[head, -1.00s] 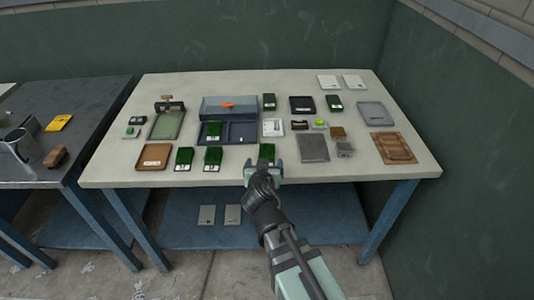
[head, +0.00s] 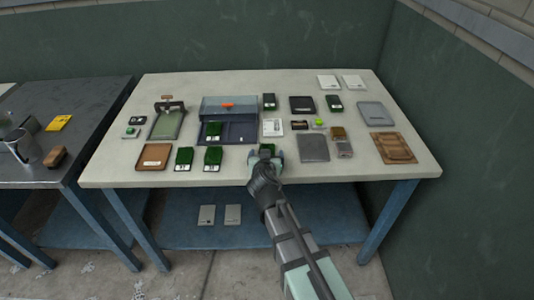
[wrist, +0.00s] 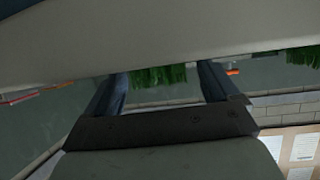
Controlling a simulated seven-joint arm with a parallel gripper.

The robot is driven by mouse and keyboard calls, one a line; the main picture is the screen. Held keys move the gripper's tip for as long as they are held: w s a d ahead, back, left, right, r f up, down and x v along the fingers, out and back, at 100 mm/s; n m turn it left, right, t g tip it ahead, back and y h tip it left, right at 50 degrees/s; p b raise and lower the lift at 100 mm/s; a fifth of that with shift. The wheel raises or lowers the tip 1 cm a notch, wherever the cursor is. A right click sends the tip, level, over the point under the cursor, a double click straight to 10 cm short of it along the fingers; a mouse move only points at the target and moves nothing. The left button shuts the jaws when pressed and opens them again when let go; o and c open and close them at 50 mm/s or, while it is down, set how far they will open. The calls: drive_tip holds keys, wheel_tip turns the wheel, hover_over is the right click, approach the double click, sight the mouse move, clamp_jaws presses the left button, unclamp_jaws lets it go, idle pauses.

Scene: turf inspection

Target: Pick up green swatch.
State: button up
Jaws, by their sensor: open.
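My gripper (head: 265,158) is at the front edge of the pale table, with its fingers open. A green swatch (wrist: 158,75) of turf shows between the two fingers in the wrist view, with a finger on each side. I cannot tell whether either finger touches it. In the head view my gripper hides most of this swatch. Two more green swatches with white labels lie to the left, one (head: 184,158) beside the other (head: 213,158).
A grey plate (head: 313,148) lies right of my gripper, with small blocks beside it. A brown tray (head: 154,156) is at the front left and a wooden board (head: 393,148) at the right.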

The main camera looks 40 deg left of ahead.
drive_tip(key=c, duration=1)
drive_tip(key=shift+r, duration=0.1)
drive_tip(key=shift+c, duration=0.2)
drive_tip(key=shift+r, duration=4.95)
drive_tip(key=shift+d, duration=0.15)
